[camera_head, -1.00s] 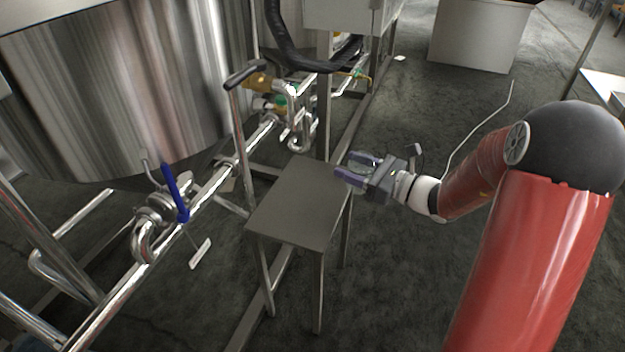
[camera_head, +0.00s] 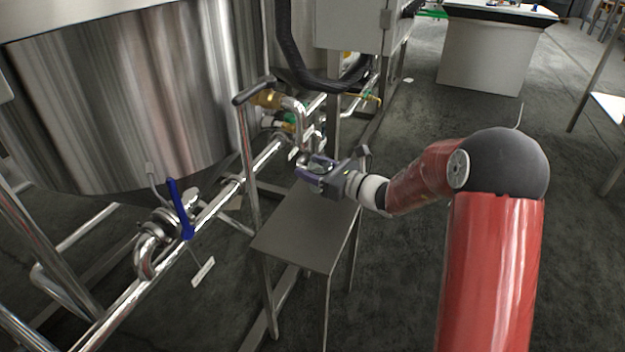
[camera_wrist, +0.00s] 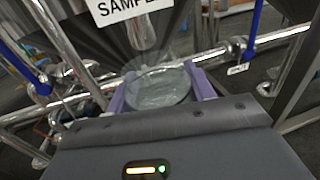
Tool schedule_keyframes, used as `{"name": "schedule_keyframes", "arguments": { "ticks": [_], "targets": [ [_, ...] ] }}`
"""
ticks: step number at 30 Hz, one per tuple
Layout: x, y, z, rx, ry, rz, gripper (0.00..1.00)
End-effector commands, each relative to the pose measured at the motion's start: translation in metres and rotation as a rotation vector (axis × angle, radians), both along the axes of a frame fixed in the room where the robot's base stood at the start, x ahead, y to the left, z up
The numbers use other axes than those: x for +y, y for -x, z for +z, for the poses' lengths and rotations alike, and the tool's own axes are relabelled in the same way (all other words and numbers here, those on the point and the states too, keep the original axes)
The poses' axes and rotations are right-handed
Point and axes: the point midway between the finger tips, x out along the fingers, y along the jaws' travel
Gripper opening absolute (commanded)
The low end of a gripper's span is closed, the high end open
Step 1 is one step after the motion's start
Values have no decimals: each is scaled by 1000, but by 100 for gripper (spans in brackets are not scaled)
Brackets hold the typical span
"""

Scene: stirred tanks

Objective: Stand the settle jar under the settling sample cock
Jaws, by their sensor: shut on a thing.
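The settle jar (camera_wrist: 160,88) is clear glass; its round mouth shows between the purple fingers in the wrist view. My gripper (camera_head: 316,170) is shut on it, over the far end of a small grey metal stand (camera_head: 300,240) in the head view. In the head view the jar is hard to make out between the fingers. In the wrist view a metal spout (camera_wrist: 144,32) hangs just beyond and above the jar, beside a white label (camera_wrist: 128,8) reading "SAMPL", cut off by the frame edge. I cannot tell whether the jar touches the stand.
Chrome pipes with a brass fitting (camera_head: 265,98) stand close behind my gripper. A blue-handled valve (camera_head: 178,208) sits on the pipe run at left, by the large steel tank (camera_head: 130,90). The stand's near top is bare. Open floor lies to the right.

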Motion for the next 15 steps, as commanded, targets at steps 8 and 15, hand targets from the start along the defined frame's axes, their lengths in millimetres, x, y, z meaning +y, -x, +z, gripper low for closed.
{"name": "schedule_keyframes", "arguments": {
  "ticks": [8, 15],
  "targets": [
    [4, -2, -25, 4, 0, 1, 25],
    [3, -2, -35, -1, 0, 0, 25]
  ]
}}
